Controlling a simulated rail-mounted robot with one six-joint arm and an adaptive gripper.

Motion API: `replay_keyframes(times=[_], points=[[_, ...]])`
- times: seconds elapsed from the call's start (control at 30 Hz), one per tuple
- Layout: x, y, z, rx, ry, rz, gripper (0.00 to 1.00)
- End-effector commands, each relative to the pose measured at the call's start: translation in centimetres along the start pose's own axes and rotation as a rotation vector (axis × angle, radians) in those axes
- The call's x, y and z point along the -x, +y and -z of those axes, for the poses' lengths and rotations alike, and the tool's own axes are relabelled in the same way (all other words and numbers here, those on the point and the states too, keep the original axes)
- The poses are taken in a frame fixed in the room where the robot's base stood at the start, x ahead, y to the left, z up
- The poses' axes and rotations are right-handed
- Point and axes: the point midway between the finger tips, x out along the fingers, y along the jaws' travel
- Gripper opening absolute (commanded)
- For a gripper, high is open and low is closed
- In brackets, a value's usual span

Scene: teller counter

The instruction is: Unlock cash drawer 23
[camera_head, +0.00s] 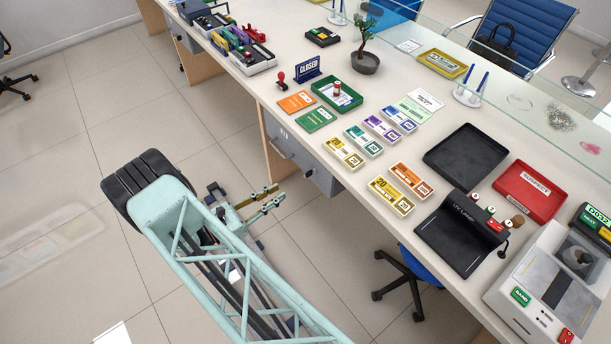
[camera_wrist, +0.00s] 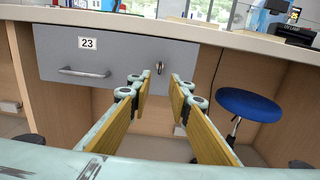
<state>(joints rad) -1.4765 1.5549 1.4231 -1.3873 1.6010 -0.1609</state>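Cash drawer 23 (camera_wrist: 110,55) is a grey drawer front under the counter, closed, with a white "23" label (camera_wrist: 88,43) and a bar handle (camera_wrist: 84,72) on its left half. On its right half is a small metallic lock (camera_wrist: 159,67), with what looks like a key in it; its turn angle is too small to tell. The drawer also shows in the head view (camera_head: 298,158). My gripper (camera_wrist: 160,80) is open and empty, its yellow-padded fingers pointing at the drawer with the lock between the tips in the picture. In the head view my gripper (camera_head: 277,197) is apart from the drawer.
The counter top (camera_head: 290,80) overhangs the drawer, and a wooden panel (camera_head: 270,143) stands left of it. A blue stool (camera_wrist: 249,105) is to the right under the counter. Banknote bundles (camera_head: 343,152) and trays lie on top. The floor around my gripper is clear.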

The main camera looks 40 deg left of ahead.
Motion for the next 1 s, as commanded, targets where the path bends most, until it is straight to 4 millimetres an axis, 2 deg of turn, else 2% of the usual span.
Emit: replay_keyframes(times=[0.37, 1.0], points=[[-1.3, -0.1, 0.0, 0.0, 0.0, 0.002, 0.18], [-8.8, -0.1, 0.0, 0.001, 0.0, 0.003, 0.18]])
